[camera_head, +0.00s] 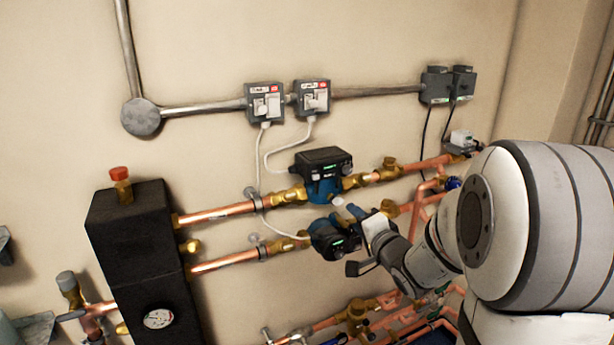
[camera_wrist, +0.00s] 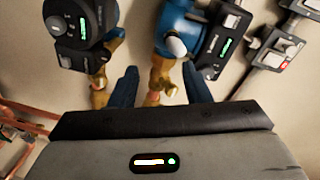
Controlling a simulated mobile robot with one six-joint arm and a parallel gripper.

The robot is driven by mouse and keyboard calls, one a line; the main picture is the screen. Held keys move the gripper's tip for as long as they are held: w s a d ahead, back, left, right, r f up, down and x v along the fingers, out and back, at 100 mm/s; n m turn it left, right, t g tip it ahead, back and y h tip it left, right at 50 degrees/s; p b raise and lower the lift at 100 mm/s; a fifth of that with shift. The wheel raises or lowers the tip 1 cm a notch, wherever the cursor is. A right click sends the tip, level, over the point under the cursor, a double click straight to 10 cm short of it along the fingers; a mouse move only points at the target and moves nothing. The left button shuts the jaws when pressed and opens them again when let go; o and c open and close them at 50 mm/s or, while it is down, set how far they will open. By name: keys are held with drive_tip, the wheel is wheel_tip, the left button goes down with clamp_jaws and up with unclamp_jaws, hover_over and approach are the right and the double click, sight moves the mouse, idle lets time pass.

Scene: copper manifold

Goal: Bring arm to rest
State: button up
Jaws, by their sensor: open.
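My gripper (camera_head: 354,240) is in front of the copper manifold, close to the lower pump (camera_head: 328,240) in the head view. In the wrist view my gripper (camera_wrist: 160,84) has its two dark blue fingers spread apart, with nothing between them that I can see held. Brass fittings (camera_wrist: 158,78) show behind the gap. The arm reaches in from the right and hides part of the pipework. Whether the fingers touch the pipes or pumps cannot be told.
The upper pump (camera_head: 322,174) sits on the upper copper pipe (camera_head: 220,212). Two switch boxes (camera_head: 266,103) with hanging white cables are on the wall above. A black manifold block (camera_head: 140,250) with a gauge stands left. More copper pipes (camera_head: 385,318) run below.

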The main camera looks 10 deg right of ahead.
drive_tip(key=s+a+f+n+g+h, duration=0.2)
drive_tip(key=s+n+g, duration=0.3)
drive_tip(key=s, duration=0.8)
drive_tip(key=s+a+f+n+g+h, duration=0.2)
drive_tip(key=s+n+g, duration=0.4)
drive_tip(key=s, duration=0.8)
drive_tip(key=shift+a+f+n+g, duration=0.3)
drive_tip(key=shift+a+g, duration=0.05)
drive_tip(key=shift+g, duration=0.85)
